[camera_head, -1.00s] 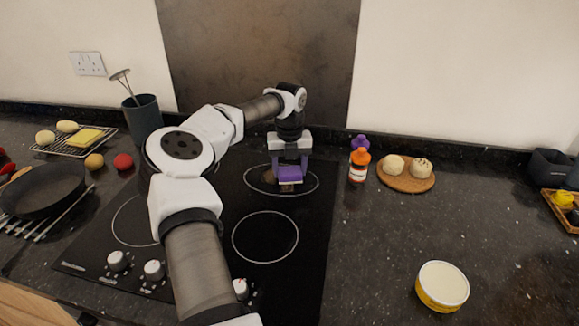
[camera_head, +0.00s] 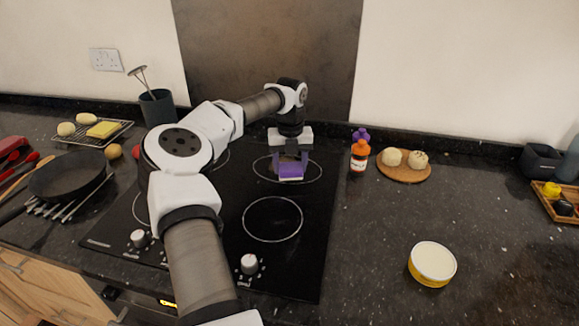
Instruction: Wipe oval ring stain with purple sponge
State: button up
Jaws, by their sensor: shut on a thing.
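My gripper (camera_head: 291,160) points down over the back right of the black glass hob (camera_head: 315,215). It is shut on the purple sponge (camera_head: 291,173), which lies low over the back right ring marking. The sponge looks level, but I cannot tell whether it touches the glass. A thin pale oval outline (camera_head: 257,167) shows around the sponge. I cannot separate a stain from the printed burner ring here. The gripper and sponge hide part of the area inside this outline.
A yellow tub (camera_head: 432,265) sits front right. A black pan (camera_head: 68,177) is at left. The counter between tub and hob is clear.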

aim_at(290, 165)
jog(key=shift+r+p, duration=1.55)
jog(key=shift+r, duration=1.1)
jog(key=shift+s, duration=0.1)
